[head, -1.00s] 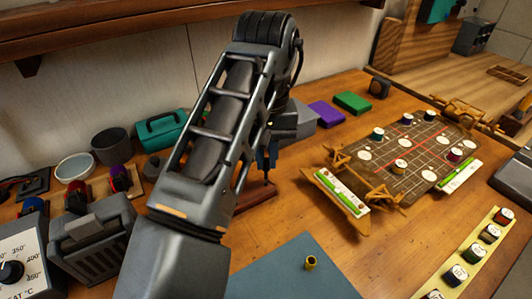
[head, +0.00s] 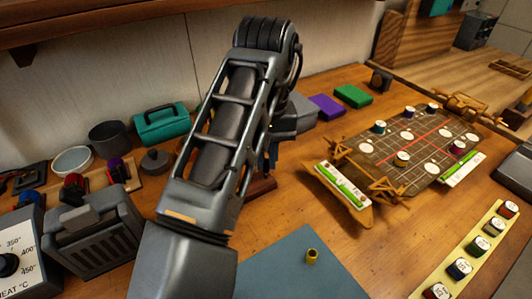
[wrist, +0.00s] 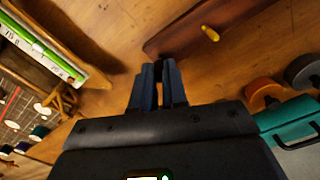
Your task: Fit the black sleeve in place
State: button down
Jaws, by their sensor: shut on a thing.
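My gripper (wrist: 158,85) has its two blue fingers nearly together in the wrist view. A small dark piece, which looks like the black sleeve (wrist: 158,66), shows at the fingertips; its far end is hard to make out. In the head view my arm hides most of the gripper, with only a bit of blue finger showing. The gripper is above the bench, between the car chassis (head: 438,180) and a reddish-brown block (wrist: 190,32) that carries a yellow peg (wrist: 210,33). In the head view the block (head: 262,186) is partly hidden behind my arm.
Wooden frames and green-white strips (head: 342,186) edge the chassis, which carries several coloured pots. A yellow strip (head: 452,254) with more pots lies at lower right. A blue mat (head: 280,270) holds a yellow ring (head: 312,256). A teal toolbox (head: 160,124) and grey heater box (head: 95,245) stand left.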

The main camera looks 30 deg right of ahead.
jog(key=shift+f+b, duration=0.5)
jog(key=shift+f, duration=0.5)
jog(key=c, duration=1.1)
grip_release()
jog(key=shift+o, duration=0.5)
jog(key=o, duration=0.3)
jog(key=shift+r, duration=0.1)
jog(key=shift+r+p, duration=4.45)
jog(key=shift+p, duration=0.25)
